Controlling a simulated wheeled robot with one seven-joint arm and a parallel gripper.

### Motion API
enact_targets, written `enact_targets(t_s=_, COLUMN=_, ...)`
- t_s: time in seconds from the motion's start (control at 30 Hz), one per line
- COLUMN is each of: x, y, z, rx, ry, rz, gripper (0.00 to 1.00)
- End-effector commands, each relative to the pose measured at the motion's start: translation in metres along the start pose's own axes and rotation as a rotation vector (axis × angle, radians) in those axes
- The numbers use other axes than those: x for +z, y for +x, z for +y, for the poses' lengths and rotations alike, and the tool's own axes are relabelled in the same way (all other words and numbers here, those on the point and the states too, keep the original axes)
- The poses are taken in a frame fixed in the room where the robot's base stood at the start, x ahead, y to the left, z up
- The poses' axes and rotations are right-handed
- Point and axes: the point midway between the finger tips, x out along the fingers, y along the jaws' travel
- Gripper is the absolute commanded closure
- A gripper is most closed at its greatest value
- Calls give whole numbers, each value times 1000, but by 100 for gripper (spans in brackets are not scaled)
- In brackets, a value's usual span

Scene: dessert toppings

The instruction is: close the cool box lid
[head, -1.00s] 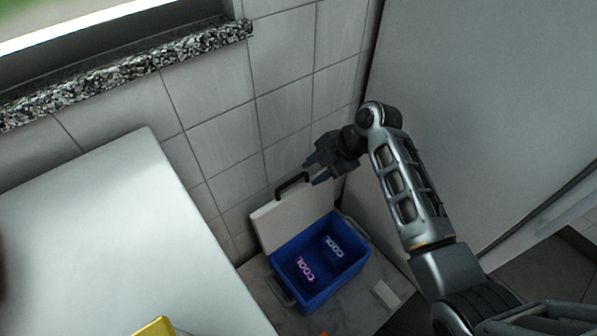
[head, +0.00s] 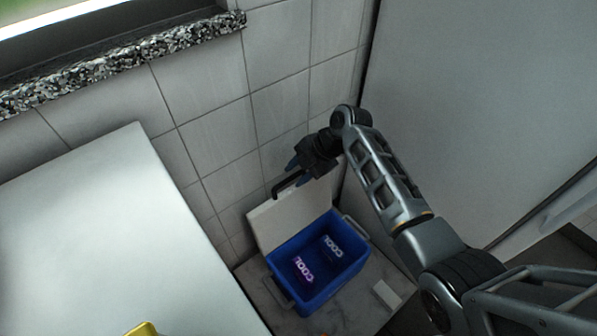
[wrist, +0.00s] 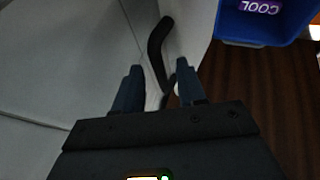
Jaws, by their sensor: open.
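The blue cool box (head: 305,290) stands on the floor-level surface, with "COOL" lettering visible inside. Its white lid (head: 297,215) is open, tilted up at the back against the tiled wall, with a black handle (head: 288,184) on its upper edge. My gripper (head: 298,169) is open at the lid's top edge, close to the handle. In the wrist view, the black handle (wrist: 157,45) runs down between the fingers of my gripper (wrist: 160,86), with the lid (wrist: 192,30) to the right. The blue box (wrist: 265,26) is at the upper right. I cannot tell whether the fingers touch the handle.
A white counter (head: 100,230) fills the left, with a yellow object (head: 142,329) at its front edge. A tall pale panel (head: 480,100) stands at the right, close to my arm. A small white block (head: 387,294) lies right of the box.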

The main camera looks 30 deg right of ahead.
Motion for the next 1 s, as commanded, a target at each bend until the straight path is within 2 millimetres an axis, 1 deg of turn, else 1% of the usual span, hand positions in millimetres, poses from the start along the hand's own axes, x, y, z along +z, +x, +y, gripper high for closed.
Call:
enact_targets(t_s=0.17, x=0, y=0, z=0, rx=0, ry=0, rz=0, gripper=61)
enact_targets(t_s=0.57, x=0, y=0, z=0, rx=1, ry=0, rz=0, gripper=99)
enact_targets(t_s=1.0, x=0, y=0, z=0, rx=1, ry=0, rz=0, gripper=100)
